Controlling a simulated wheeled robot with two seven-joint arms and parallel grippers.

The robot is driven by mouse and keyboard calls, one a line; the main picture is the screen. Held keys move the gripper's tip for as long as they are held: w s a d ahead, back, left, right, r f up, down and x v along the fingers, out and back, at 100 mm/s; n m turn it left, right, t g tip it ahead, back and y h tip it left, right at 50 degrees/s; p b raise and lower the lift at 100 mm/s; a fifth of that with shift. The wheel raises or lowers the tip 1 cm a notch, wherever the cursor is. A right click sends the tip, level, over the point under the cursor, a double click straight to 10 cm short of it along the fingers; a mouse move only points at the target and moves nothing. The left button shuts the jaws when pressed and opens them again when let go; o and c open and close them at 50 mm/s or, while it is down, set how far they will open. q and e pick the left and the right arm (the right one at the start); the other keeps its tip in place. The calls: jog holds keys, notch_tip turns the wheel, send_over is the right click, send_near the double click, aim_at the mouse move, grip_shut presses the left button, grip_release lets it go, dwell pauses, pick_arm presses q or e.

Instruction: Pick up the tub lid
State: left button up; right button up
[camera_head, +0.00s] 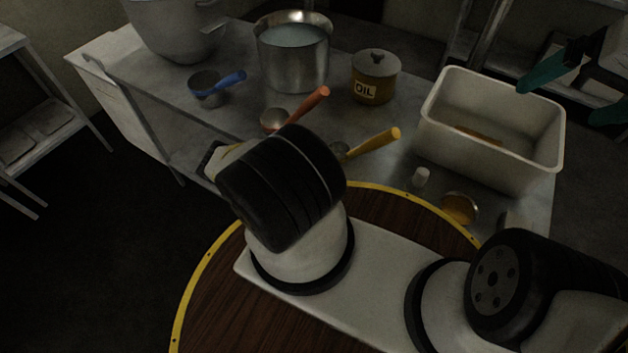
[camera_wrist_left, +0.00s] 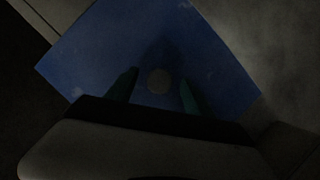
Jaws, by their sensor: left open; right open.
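A blue rectangular panel with a round grey knob (camera_wrist_left: 159,81) at its middle fills much of the left wrist view; this looks like the tub lid (camera_wrist_left: 215,50). My left gripper (camera_wrist_left: 159,77) is open, with one teal finger on each side of the knob. Whether the fingers touch it cannot be told. The lid does not show in the head view. A white rectangular tub (camera_head: 458,143) stands without a lid at the right of the metal table, with a brownish thing inside. My right gripper (camera_head: 558,103) is open and empty, above the tub's far right rim.
The metal table (camera_head: 225,115) holds a steel pot (camera_head: 292,62) of liquid, an oil tin (camera_head: 374,82), scoops with blue (camera_head: 212,90), red (camera_head: 276,119) and yellow handles (camera_head: 375,143), and a small white cylinder (camera_head: 421,177). A shelf rack (camera_head: 40,130) stands at left.

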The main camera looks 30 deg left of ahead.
pick_arm(q)
jog(key=shift+f, duration=0.1)
jog(key=shift+c, duration=0.2)
grip_shut()
dwell(1.2)
